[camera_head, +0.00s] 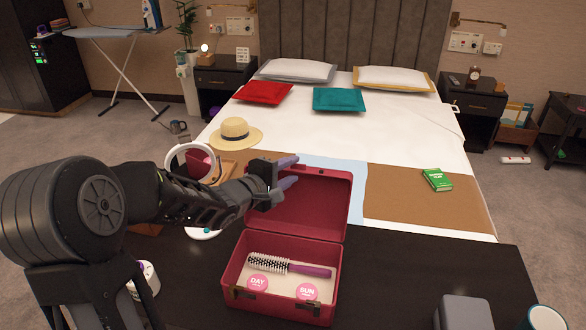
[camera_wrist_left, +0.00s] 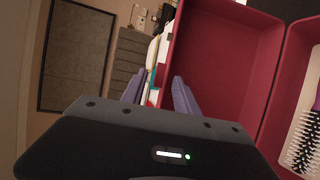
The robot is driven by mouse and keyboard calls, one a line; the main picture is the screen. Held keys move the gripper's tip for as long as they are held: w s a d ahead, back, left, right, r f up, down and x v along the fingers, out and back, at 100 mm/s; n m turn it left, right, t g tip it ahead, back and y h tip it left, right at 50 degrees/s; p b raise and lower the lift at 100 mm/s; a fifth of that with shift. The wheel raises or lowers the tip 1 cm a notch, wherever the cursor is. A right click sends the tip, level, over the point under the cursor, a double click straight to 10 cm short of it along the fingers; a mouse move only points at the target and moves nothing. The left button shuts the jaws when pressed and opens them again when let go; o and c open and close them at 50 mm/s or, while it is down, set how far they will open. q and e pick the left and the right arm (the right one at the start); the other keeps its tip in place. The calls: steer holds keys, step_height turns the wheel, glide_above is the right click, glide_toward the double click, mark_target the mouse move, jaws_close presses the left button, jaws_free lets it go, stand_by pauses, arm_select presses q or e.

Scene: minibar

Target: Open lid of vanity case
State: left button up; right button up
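The red vanity case (camera_head: 231,272) stands on the dark table in the head view. Its lid (camera_head: 318,208) is raised, tilted back and stands open. A hairbrush (camera_head: 290,266) and two pink round items lie in the base. My left gripper (camera_head: 289,171) is at the lid's upper left corner, its purple fingers apart. In the left wrist view, the lid (camera_wrist_left: 222,62) fills the middle and right, and the left gripper's fingers (camera_wrist_left: 158,85) are spread, with the lid's edge showing between them. Whether they touch it is unclear. My right gripper is not in view.
A round mirror (camera_head: 192,160) stands on the dark table (camera_head: 395,265), partly behind my left arm. A grey box-like object (camera_head: 463,313) and a white mug (camera_head: 547,318) are at the lower right. The bed (camera_head: 380,140) lies behind, with a straw hat (camera_head: 235,133).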

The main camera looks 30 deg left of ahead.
arm_select(q)
steer(key=shift+x, duration=0.8)
steer(key=shift+c, duration=0.6)
steer(key=shift+r, duration=0.1)
steer(key=c, duration=0.6)
jaws_close()
steer(key=shift+r, duration=0.1)
